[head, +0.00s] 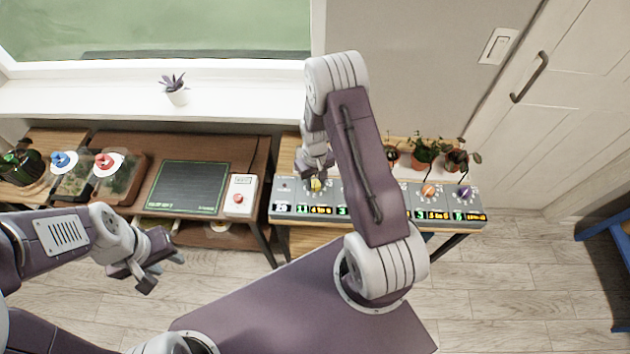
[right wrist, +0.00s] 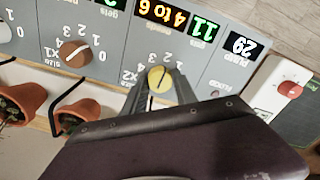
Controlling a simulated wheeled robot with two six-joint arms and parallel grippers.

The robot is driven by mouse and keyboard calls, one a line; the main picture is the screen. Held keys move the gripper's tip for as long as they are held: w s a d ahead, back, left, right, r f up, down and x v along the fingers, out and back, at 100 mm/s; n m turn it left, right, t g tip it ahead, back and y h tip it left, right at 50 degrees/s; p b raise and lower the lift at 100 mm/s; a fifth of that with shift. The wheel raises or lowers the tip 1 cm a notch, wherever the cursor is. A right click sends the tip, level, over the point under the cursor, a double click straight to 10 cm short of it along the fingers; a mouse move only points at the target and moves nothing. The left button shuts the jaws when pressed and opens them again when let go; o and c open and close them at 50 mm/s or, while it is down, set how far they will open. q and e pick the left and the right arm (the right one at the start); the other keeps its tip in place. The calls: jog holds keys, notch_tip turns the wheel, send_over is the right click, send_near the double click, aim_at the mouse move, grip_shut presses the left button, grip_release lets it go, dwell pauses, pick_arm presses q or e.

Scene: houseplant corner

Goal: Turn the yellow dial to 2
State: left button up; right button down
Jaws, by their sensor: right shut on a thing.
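The yellow dial (head: 316,185) is on the left part of a grey control panel (head: 284,186). It also shows in the right wrist view (right wrist: 160,79), with a dark line across its face and a scale of numbers beside it. My right gripper (head: 316,176) is shut on the dial, its fingers on either side of it in the right wrist view (right wrist: 164,88). The number the dial points at cannot be told clearly. The displays by it read a green 11 and an orange "4 to 6". My left gripper (head: 160,272) is open and empty, away at the lower left.
Other dials, orange (head: 428,190) and purple (head: 464,192), are further right on the panel; my right arm hides its middle. Potted plants (head: 424,152) stand behind it.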

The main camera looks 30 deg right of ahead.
aim_at(315, 183)
jog(key=shift+w+r+n, duration=0.1)
jog(key=shift+w+n, duration=0.15)
jog(key=shift+n, duration=0.15)
jog(key=c, duration=1.1)
grip_release()
jog(key=shift+c, duration=0.2)
jog(key=shift+o, duration=0.9)
jog(key=shift+s, duration=0.15)
notch_tip(315, 183, up, 9)
